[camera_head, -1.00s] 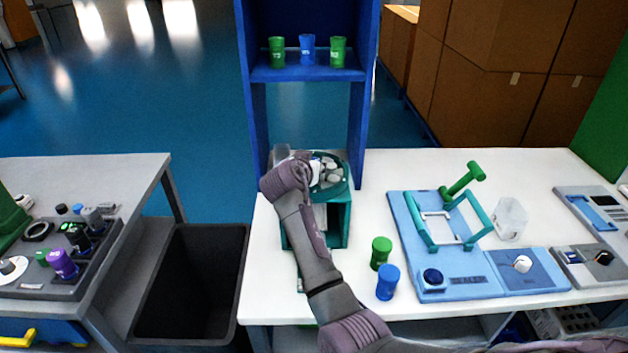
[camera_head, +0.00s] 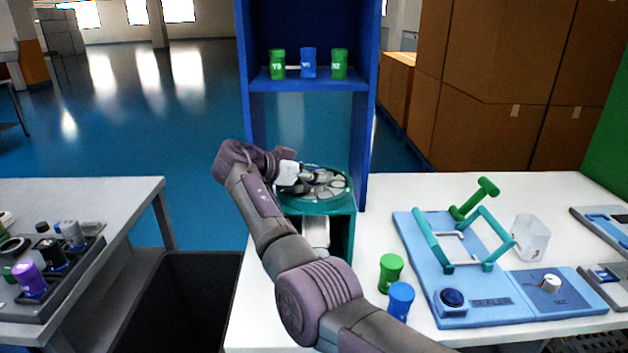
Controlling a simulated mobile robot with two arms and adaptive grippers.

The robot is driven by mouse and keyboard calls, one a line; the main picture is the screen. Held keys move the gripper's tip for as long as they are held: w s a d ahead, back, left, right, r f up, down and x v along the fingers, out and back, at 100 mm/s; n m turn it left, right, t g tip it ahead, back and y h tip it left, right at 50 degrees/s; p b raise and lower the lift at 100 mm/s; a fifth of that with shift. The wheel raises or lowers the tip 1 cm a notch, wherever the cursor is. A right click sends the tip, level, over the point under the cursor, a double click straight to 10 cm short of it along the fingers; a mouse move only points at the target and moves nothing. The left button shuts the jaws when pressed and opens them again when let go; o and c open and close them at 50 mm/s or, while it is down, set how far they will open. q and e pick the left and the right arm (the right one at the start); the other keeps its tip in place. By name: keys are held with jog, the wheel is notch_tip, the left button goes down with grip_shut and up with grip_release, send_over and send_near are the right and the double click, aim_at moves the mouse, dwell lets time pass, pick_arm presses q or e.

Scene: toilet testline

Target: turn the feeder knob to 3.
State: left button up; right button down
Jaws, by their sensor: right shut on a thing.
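The teal feeder (camera_head: 340,237) stands on the white table below the blue shelf frame. Its round top with grey, petal-like parts (camera_head: 330,181) is partly covered by my right gripper (camera_head: 310,182). My right arm rises from the lower right, and its wrist is at the left of the feeder. The right gripper points right across the feeder's top and is shut on what looks like the feeder knob. The fingers hide the knob, and its numbers cannot be read. My left gripper is not in view.
A green cup (camera_head: 390,273) and a blue cup (camera_head: 400,300) stand right of the feeder. A light blue fixture board (camera_head: 425,255) and a clear container (camera_head: 530,238) are further right. The shelf (camera_head: 310,82) holds three cups. A dark bin (camera_head: 185,300) is at lower left.

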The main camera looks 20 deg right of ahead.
dwell(0.5)
jog(key=c, duration=0.7)
grip_release()
jog(key=shift+d, duration=0.1)
jog(key=v, duration=1.2)
jog(key=shift+w, duration=0.1)
jog(key=shift+c, duration=0.2)
